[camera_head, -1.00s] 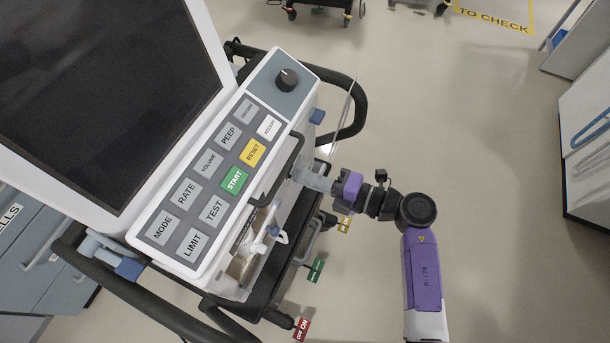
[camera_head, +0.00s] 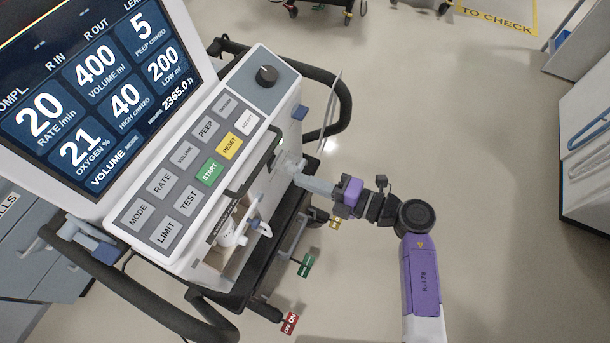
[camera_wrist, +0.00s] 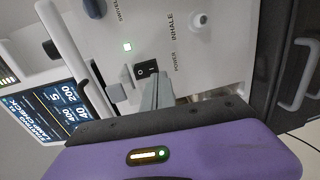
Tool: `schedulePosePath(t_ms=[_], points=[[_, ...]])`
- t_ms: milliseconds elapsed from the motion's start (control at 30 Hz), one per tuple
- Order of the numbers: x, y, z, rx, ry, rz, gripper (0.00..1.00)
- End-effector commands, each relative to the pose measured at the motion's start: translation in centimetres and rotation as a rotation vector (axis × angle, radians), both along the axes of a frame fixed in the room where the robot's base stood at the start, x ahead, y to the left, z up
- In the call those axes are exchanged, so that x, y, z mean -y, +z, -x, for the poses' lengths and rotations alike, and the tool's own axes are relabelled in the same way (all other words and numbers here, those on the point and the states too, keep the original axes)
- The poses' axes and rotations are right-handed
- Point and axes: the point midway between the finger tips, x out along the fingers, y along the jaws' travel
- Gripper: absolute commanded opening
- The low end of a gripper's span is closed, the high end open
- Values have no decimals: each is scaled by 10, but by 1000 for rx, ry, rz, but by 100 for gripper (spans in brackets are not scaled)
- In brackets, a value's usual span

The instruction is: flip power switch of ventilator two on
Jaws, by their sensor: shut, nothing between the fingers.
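The ventilator (camera_head: 165,225) stands at the left in the head view, its screen (camera_head: 95,90) lit with numbers. The ventilator's number is not readable.
A black handle bar (camera_head: 345,100) curves out behind the ventilator. Coloured tags, green (camera_head: 306,265) and red (camera_head: 289,322), hang low at its side. Drawers (camera_head: 25,235) stand at the left. The floor to the right of my arm is clear.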

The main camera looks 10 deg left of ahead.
Motion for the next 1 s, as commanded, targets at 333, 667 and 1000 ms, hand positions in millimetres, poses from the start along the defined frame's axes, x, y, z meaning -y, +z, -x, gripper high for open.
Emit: schedulePosePath(t_ms=[333,667,1000], points=[[45,-8,16,-1,-3,1,0],[82,-12,29,0,0,0,0],[85,-12,31,0,1,0,0]])
